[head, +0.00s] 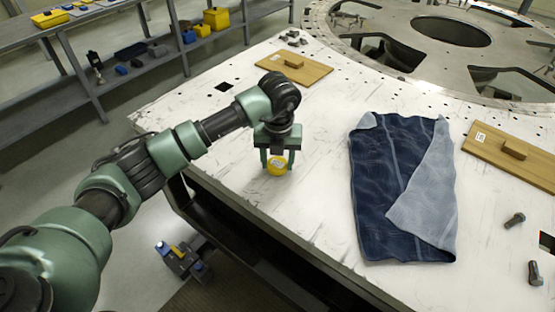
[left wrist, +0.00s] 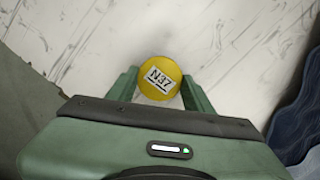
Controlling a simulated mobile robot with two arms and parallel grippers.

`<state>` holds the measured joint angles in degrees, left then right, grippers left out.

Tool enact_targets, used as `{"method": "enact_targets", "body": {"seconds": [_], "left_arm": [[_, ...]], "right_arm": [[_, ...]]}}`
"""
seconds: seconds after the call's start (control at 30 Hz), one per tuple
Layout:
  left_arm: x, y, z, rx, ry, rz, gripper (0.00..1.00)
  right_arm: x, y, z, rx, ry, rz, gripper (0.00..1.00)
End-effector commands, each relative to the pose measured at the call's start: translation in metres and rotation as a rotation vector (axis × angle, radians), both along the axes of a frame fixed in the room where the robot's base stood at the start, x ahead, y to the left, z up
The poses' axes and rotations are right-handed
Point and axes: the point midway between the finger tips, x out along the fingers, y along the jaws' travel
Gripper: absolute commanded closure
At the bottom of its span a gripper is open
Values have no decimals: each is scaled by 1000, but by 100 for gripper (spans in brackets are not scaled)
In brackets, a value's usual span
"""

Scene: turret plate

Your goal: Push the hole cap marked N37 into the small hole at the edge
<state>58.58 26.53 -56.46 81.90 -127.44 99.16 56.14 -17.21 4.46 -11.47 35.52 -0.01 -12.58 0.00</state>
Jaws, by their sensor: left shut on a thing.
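The yellow hole cap (head: 277,164) has a white label. In the left wrist view the cap (left wrist: 160,77) shows the marking N37, face toward the camera. My left gripper (head: 277,166) is shut on the cap, with one green finger on each side of it. The gripper points down over the white plate (head: 310,190) near its left front edge. I cannot tell whether the cap touches the plate. A small dark square hole (head: 223,86) is in the plate near its left edge, up and left of the gripper. Another dark hole (head: 547,243) is at the right edge of view. My right gripper is not in view.
A folded dark blue cloth (head: 378,190) lies right of the gripper. Wooden boards with handles lie behind (head: 312,70) and at the right (head: 525,166). Bolts (head: 535,273) lie at the lower right. The plate between cap and square hole looks clear.

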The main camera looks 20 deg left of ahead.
Motion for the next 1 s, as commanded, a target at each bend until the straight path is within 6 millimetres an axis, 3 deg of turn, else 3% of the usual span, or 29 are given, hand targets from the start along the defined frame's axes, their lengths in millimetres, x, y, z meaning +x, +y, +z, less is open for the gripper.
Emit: {"method": "enact_targets", "body": {"seconds": [1.0], "left_arm": [[0,0,-7,0,0,0,89]], "right_arm": [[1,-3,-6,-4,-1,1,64]]}}
